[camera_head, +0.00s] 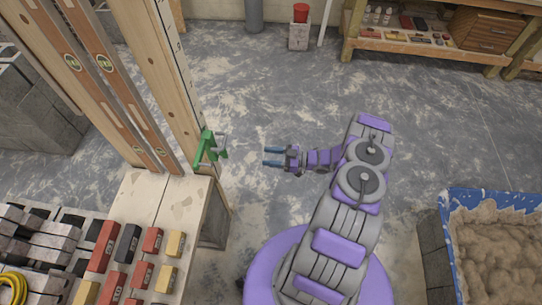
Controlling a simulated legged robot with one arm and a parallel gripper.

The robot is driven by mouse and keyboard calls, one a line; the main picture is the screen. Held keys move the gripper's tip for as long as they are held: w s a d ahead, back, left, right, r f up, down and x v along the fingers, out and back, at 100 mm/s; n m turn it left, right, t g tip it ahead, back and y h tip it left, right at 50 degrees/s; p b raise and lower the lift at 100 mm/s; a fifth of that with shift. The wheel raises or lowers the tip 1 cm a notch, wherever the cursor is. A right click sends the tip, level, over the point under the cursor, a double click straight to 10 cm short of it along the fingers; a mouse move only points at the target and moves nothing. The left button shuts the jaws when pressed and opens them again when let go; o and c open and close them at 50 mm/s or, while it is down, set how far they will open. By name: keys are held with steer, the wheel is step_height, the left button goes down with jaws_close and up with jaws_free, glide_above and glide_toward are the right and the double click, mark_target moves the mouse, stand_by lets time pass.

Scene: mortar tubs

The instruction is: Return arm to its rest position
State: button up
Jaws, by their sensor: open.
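My gripper (273,156) is at the end of my purple and grey arm (340,215), near the middle of the view. Its two blue fingers point left and stand apart, with nothing between them. A green clamp-like tool (208,150) is just left of the fingertips, against the wooden post, with a clear gap between it and the gripper. My arm is extended forward from my purple base and bends left at its far end.
A wooden bench (160,200) with several red, black and yellow blocks stands at left. Wooden uprights with spirit levels (72,62) rise behind it. A blue tub (490,196) of sand-coloured material is at right. Shelving (425,47) stands at the back right. The middle floor is clear.

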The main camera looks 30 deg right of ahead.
stand_by(0.4)
steer(key=w+d+r+m+h, duration=0.1)
steer(key=w+d+r+h, duration=0.4)
steer(key=w, duration=0.3)
steer(key=w+d+r+m+h, duration=0.1)
steer(key=w+d+r+h, duration=0.35)
steer(key=w, duration=0.25)
step_height(320, 180, up, 16)
steer(key=s+d+r+m+g+h, duration=0.1)
steer(key=s+m+g+h, duration=0.25)
steer(key=h, duration=0.45)
steer(key=s+a+r+m+g+h, duration=0.15)
steer(key=s+a+r, duration=0.25)
steer(key=s, duration=0.4)
steer(key=s+a+r+m+g, duration=0.2)
steer(key=s+a+r+m, duration=0.15)
steer(key=s, duration=0.35)
steer(key=s+a+r+g+y, duration=0.1)
steer(key=s+a+g+y, duration=0.1)
steer(key=s+a, duration=0.7)
steer(key=s+a+r+g+y, duration=0.2)
steer(key=s+a, duration=0.7)
steer(key=s, duration=0.9)
steer(key=shift+s+a+g, duration=0.2)
steer(key=shift+s+g, duration=0.2)
steer(key=shift+g, duration=0.3)
steer(key=shift+m, duration=0.25)
